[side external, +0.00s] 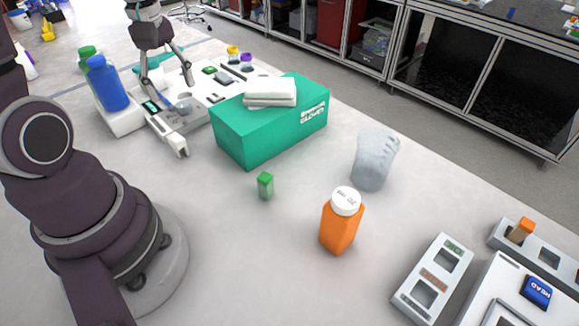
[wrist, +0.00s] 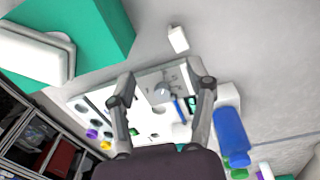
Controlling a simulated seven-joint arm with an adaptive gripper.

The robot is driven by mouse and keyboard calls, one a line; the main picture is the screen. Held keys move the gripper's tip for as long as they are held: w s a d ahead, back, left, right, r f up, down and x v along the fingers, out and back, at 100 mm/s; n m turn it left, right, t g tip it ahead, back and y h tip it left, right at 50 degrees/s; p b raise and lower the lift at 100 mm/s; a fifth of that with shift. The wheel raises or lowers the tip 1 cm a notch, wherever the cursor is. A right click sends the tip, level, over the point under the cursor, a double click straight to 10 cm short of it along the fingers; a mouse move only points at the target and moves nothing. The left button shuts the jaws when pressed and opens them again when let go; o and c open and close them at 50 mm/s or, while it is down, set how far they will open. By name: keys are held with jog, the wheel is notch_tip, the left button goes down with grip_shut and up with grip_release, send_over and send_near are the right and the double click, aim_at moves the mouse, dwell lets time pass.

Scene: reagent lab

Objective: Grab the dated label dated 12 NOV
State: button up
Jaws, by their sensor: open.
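I cannot read 12 NOV on anything in either view. My gripper (side external: 167,84) is open and empty above the white equipment tray (side external: 218,92) at the upper left of the side view. In the wrist view its two fingers (wrist: 160,72) stand apart over that tray. The orange bottle stands upright, well away from my gripper towards the lower right. A small green block (side external: 265,187) stands between them, in front of the green box.
The green box (side external: 240,137) with a white pad (side external: 270,91) on it stands beside the tray. A blue bottle (side external: 108,85) is left of it. The bench front is clear.

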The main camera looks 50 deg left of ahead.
aim_at(175, 137)
jog(key=a+f+n, duration=0.1)
jog(key=s+a+f+n, duration=0.1)
jog(key=shift+a+f+n+g, duration=0.1)
jog(key=shift+f+n+g, duration=0.1)
jog(key=shift+n+g, duration=0.1)
jog(key=f, duration=1)
jog(key=shift+s+a, duration=0.2)
jog(key=shift+s, duration=0.1)
jog(key=c, duration=0.8)
